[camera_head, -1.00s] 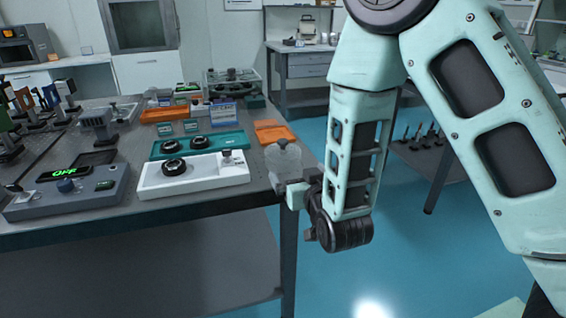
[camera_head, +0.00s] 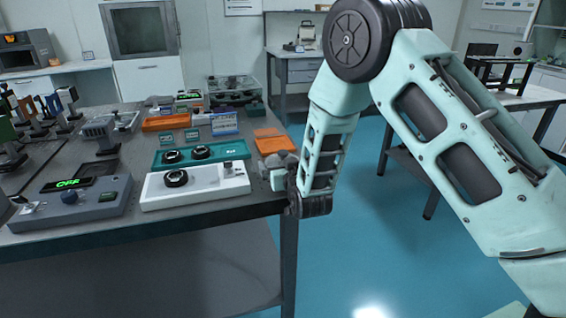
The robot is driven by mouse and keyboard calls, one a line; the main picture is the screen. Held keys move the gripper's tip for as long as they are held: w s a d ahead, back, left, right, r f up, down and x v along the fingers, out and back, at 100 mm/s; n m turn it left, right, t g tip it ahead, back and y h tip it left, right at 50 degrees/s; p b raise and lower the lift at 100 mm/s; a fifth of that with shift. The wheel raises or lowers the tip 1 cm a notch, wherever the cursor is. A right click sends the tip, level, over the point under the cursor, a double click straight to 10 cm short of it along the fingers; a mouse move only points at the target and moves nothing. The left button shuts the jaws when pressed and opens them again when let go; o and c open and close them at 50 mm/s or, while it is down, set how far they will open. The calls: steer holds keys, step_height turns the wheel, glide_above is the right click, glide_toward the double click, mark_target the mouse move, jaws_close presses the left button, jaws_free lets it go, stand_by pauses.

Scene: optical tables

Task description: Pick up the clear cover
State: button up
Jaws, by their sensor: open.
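The clear cover (camera_head: 277,160) is a see-through, rounded shape with a grey knob on top. It stands by the right front corner of the dark table (camera_head: 262,210), right of the white tray. My gripper (camera_head: 274,177) is right in front of it and hides much of its lower part. The jaws are open. I cannot tell whether the fingers touch the cover or are around it.
The white tray (camera_head: 215,196) with a black ring stands close left of my gripper. Behind are a teal tray (camera_head: 232,153), an orange tray (camera_head: 272,140) and a clear box (camera_head: 240,90). Open floor (camera_head: 375,250) lies right of the table.

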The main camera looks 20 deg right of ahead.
steer(key=c, duration=0.6)
steer(key=shift+c, duration=0.2)
